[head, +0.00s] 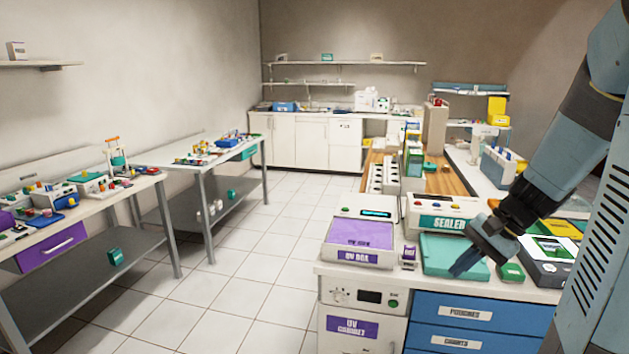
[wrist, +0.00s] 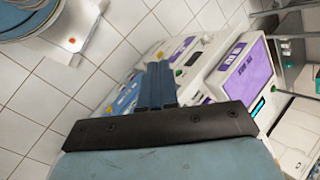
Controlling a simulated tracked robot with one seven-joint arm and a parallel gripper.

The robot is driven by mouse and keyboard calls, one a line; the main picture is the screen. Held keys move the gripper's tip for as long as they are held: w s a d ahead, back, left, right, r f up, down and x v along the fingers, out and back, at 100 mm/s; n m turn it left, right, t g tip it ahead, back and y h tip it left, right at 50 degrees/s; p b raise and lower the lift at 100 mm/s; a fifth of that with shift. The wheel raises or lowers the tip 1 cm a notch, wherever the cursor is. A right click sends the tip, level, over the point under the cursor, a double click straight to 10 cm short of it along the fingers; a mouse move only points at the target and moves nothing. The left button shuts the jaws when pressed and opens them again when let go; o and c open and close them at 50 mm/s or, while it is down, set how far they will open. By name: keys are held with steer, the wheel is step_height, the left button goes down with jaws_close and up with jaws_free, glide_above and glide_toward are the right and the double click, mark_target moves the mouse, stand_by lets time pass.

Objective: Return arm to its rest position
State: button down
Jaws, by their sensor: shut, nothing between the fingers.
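My arm reaches in from the right edge of the head view. My gripper (head: 468,264) points down and left above the teal tray-like pad (head: 440,247) in front of the sealer (head: 447,215). Its blue fingers are together with nothing between them. In the wrist view the closed fingers (wrist: 159,82) show in the middle, with the counter's labelled units and the floor beyond. Whether the fingertips touch the pad is hard to tell, as they overlap it in the head view.
A purple-topped UV box (head: 360,232) sits left of the sealer. A grey device (head: 548,262) and a small green item (head: 511,272) lie right of my gripper. Blue drawers (head: 470,315) are below the counter. The tiled floor (head: 240,270) is clear between this counter and the left tables.

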steer(key=s+a+r+n+t+h, duration=0.4)
steer(key=s+a+r+n+h, duration=0.2)
steer(key=s+r, duration=0.5)
steer(key=shift+a+r+n, duration=0.2)
steer(key=shift+r+n, duration=0.6)
steer(key=shift+n, duration=0.5)
steer(key=shift+s, duration=0.25)
